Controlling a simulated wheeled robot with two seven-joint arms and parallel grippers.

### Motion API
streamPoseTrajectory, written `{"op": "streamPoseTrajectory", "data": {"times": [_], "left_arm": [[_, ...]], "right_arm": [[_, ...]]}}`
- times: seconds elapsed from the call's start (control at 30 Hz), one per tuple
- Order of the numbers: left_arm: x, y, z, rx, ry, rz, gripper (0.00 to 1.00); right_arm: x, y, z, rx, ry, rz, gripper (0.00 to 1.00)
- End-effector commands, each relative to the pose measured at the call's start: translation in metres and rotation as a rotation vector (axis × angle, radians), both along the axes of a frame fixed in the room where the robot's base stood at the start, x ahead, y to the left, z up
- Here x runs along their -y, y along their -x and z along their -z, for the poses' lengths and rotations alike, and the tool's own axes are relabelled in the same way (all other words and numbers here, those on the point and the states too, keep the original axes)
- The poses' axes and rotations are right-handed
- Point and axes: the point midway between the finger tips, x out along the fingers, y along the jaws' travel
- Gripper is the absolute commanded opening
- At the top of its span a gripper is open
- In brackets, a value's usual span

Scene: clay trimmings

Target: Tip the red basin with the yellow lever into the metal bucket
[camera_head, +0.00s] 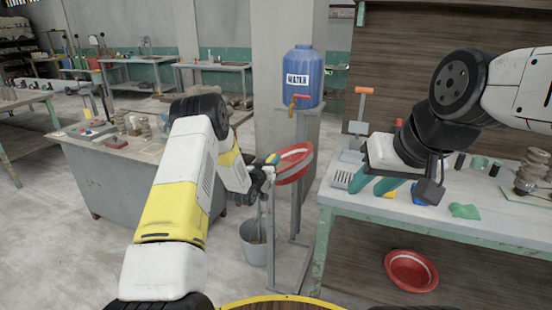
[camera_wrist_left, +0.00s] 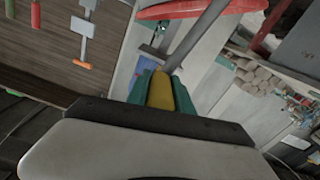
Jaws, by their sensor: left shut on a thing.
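The red basin (camera_head: 296,163) is on a grey metal stand and looks tilted, its left side lower in the head view. Its red underside edge also shows at the top of the left wrist view (camera_wrist_left: 200,9). My left gripper (camera_wrist_left: 160,88) is shut on the yellow lever (camera_wrist_left: 161,92), with a teal finger on each side. A grey rod runs from there up towards the basin. The metal bucket (camera_head: 254,246) stands on the floor below and left of the basin. My right gripper (camera_head: 372,185) is over the right workbench, its teal fingers apart and nothing seen between them.
The right workbench (camera_head: 465,224) holds tools and small items. Another red basin (camera_head: 411,270) lies on the floor under it. A grey cabinet bench (camera_head: 125,180) stands left.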

Motion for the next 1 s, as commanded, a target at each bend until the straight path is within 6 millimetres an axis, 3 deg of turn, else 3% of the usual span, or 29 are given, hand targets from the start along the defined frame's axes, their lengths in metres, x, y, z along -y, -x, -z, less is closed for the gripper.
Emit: {"op": "streamPoseTrajectory", "data": {"times": [0.1,0.13,0.23,0.63,1.0], "left_arm": [[-0.004,0.000,0.003,-0.005,-0.005,-0.005,0.00],[-0.004,0.000,0.003,-0.005,-0.005,-0.005,0.29],[-0.004,0.000,0.003,-0.005,-0.005,-0.005,0.49],[-0.005,0.007,0.002,-0.002,-0.002,-0.004,0.49],[-0.023,0.062,0.002,-0.004,-0.002,-0.004,0.49]], "right_arm": [[0.000,0.000,0.000,0.000,0.000,0.000,0.36],[0.000,0.000,0.000,0.000,0.000,0.000,0.36],[0.000,0.000,0.000,0.000,0.000,0.000,0.36],[0.000,0.000,0.000,0.000,0.000,0.000,0.36],[0.000,0.000,0.000,0.000,0.000,0.000,0.36]]}}
